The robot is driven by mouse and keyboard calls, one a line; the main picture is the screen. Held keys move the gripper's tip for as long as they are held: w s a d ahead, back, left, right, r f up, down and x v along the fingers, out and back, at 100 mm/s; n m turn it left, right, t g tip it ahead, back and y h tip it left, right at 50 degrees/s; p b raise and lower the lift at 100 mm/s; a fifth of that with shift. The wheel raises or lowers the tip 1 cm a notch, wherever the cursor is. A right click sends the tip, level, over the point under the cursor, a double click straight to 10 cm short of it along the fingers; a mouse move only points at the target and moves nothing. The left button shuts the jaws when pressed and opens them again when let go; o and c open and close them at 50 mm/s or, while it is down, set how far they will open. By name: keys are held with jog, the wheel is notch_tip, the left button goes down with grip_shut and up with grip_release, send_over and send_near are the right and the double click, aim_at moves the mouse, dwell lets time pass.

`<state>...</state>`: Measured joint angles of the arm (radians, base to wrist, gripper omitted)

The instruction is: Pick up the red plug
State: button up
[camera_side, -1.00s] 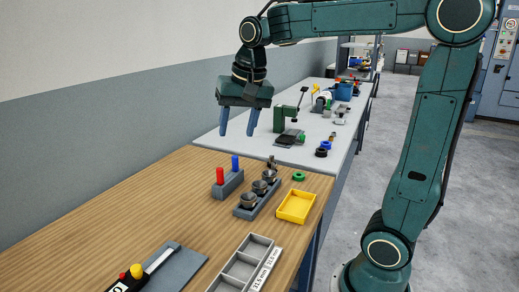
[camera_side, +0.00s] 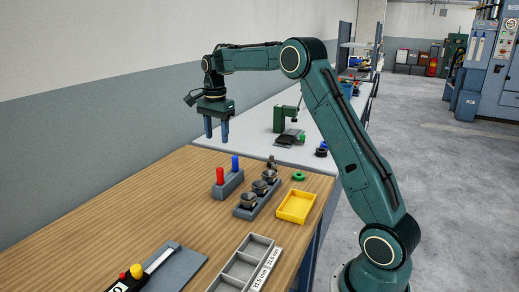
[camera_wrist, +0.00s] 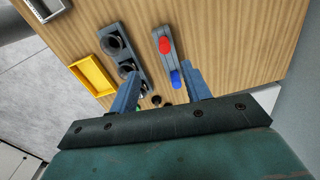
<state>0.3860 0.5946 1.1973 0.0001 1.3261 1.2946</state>
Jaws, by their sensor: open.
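The red plug (camera_side: 220,176) stands upright in a grey block (camera_side: 230,185) on the wooden bench, beside a blue plug (camera_side: 235,163) in the same block. In the wrist view the red plug (camera_wrist: 165,46) shows beyond the fingers, with the blue plug (camera_wrist: 175,79) nearer to the right finger. My gripper (camera_side: 216,131) points down with its fingers apart and empty. In the side view it appears above and behind the plugs. In the wrist view my gripper (camera_wrist: 160,88) has both fingers in sight, and nothing is between them in its grasp.
A grey holder (camera_side: 245,213) with several dark round parts stands right of the plug block. A yellow tray (camera_side: 296,207), a green ring (camera_side: 298,176) and a grey compartment tray (camera_side: 240,270) lie nearby. The bench left of the plugs is clear.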

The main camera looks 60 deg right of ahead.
aim_at(220, 168)
jog(key=shift+m, duration=0.5)
jog(key=shift+w+d+f, duration=0.15)
jog(key=shift+d+f, duration=0.1)
jog(key=shift+f, duration=1.5)
jog(key=shift+w+d+f, duration=0.15)
jog(key=shift+d+f, duration=0.1)
jog(key=shift+f, duration=1.45)
jog(key=shift+w+d+f, duration=0.15)
jog(key=shift+d+f, duration=0.1)
jog(key=shift+f, duration=1.5)
jog(key=shift+f, duration=2.6)
grip_shut()
